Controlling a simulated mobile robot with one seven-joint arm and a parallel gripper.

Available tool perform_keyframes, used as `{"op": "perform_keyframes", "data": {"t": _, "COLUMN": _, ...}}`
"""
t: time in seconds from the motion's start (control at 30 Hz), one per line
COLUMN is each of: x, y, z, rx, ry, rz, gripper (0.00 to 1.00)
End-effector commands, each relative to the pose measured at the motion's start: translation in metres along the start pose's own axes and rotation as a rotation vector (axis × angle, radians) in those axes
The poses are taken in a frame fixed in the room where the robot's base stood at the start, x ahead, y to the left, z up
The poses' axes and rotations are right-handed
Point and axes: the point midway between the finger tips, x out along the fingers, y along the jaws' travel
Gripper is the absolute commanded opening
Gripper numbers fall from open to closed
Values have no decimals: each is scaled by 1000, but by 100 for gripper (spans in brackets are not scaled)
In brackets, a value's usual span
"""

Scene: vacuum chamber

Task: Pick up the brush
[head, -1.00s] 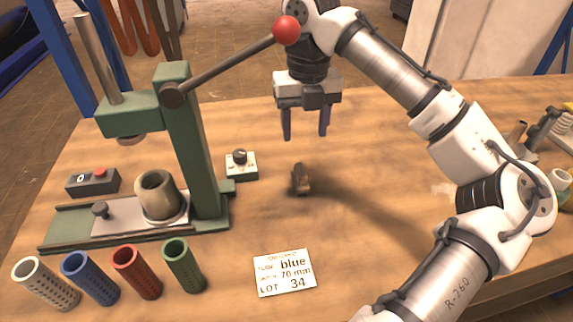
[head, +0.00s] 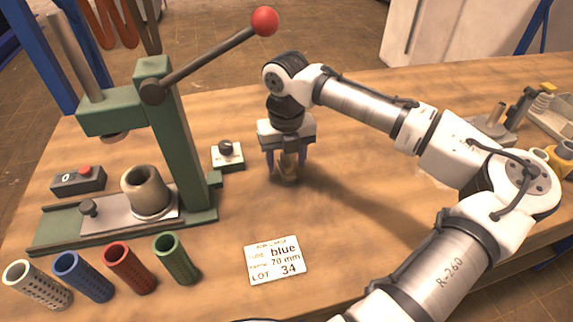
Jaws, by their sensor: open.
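The brush (head: 287,172) is a small brown thing standing on the wooden table, right of the green press. My gripper (head: 287,170) points down over it, with its two dark fingers on either side of the brush. The jaws are open. The upper part of the brush is partly hidden by the gripper, and I cannot tell whether a finger touches it.
A green press (head: 178,140) with a red-knobbed lever stands to the left. A small dial box (head: 227,155) sits close to my gripper's left.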

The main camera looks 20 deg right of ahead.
Motion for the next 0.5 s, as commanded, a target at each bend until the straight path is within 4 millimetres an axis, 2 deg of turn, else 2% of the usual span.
{"op": "perform_keyframes", "data": {"t": 0.13, "x": 13, "y": 0, "z": 0, "rx": 2, "ry": -1, "rz": -1, "gripper": 53}}
{"op": "perform_keyframes", "data": {"t": 0.37, "x": 15, "y": 0, "z": 0, "rx": 2, "ry": -1, "rz": 0, "gripper": 53}}
{"op": "perform_keyframes", "data": {"t": 0.5, "x": 14, "y": 0, "z": 0, "rx": 2, "ry": -1, "rz": 0, "gripper": 36}}
